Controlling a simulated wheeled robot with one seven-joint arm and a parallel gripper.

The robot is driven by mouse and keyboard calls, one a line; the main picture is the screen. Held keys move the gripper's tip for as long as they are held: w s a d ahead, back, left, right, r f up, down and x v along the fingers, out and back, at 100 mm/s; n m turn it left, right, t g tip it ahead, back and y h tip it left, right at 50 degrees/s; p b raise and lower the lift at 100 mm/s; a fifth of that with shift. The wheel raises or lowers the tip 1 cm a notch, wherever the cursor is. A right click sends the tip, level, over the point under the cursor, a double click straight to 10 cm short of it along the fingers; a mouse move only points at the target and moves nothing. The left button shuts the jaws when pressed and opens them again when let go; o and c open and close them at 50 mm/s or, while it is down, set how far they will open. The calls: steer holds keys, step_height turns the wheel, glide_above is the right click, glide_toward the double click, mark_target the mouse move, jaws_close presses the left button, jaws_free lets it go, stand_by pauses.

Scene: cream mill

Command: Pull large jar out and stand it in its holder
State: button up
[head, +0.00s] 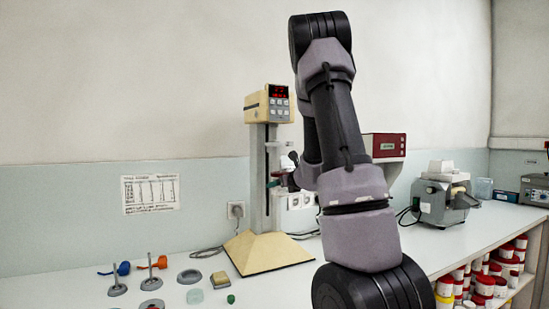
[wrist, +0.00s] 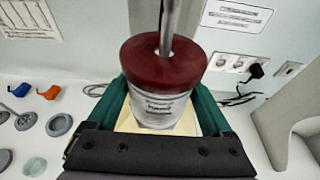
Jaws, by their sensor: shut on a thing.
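The large jar (wrist: 165,108) is a clear, labelled jar with a dark red lid (wrist: 165,58). A metal shaft (wrist: 167,22) meets the top of the lid. My gripper (wrist: 163,118) has green fingers, one on each side of the jar, and is shut on it. The jar is upright in front of the cream mill, above its base. In the head view my gripper (head: 284,180) is beside the column of the mill (head: 262,165), partly hidden by my arm. Round grey holders (head: 189,277) lie on the bench at left; I cannot tell which is the jar's.
Blue and orange pieces (head: 160,262), upright rods on round bases (head: 117,288), a sponge (head: 220,280) and a green cap (head: 231,299) are on the bench. The sloped mill base (head: 268,252) is under my gripper. A grey machine (head: 440,200) stands at right.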

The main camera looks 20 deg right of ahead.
steer(key=shift+s+d, duration=0.1)
steer(key=shift+s, duration=2.15)
